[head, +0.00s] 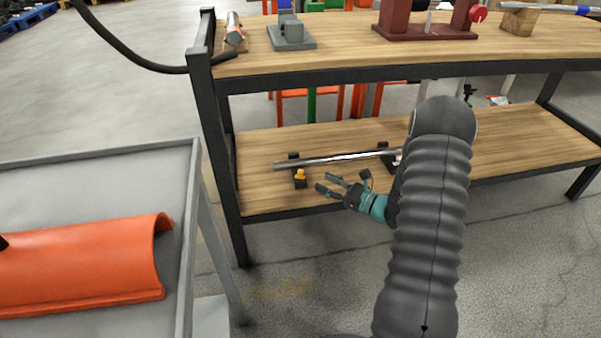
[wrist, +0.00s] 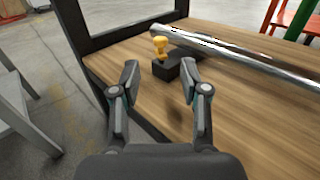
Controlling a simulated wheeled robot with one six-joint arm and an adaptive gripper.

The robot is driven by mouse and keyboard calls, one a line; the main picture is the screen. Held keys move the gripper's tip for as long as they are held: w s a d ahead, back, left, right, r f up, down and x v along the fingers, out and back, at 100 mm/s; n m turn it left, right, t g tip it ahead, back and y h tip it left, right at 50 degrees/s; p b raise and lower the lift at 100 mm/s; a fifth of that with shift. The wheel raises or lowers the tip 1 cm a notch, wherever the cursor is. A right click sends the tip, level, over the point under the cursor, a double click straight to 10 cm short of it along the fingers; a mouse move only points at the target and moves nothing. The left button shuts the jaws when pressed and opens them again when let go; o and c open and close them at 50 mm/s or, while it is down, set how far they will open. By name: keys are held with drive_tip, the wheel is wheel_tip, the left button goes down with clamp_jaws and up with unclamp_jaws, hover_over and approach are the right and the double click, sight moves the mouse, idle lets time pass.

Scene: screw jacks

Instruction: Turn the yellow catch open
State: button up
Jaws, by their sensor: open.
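The yellow catch (head: 300,174) is a small knob on a black block (head: 300,183) on the lower wooden shelf, close to its left end. In the wrist view the catch (wrist: 160,46) stands upright on the block (wrist: 167,70), ahead of my fingers. A shiny metal rod (head: 335,159) lies behind it on black supports; it also shows in the wrist view (wrist: 235,62). My gripper (head: 326,184) is open and empty, to the right of the catch in the head view. In the wrist view my fingertips (wrist: 160,78) are apart, with a gap between them and the catch.
The workbench's black frame post (head: 222,150) stands left of the shelf. The upper shelf (head: 340,45) hangs above, with a grey block and a dark red fixture. A grey table (head: 180,240) with an orange curved sheet (head: 90,265) stands left. The lower shelf's right half is mostly clear.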

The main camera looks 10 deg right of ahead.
sight(303, 173)
drive_tip(key=x, duration=0.9)
drive_tip(key=shift+w+a, duration=0.25)
drive_tip(key=shift+w, duration=0.05)
clamp_jaws()
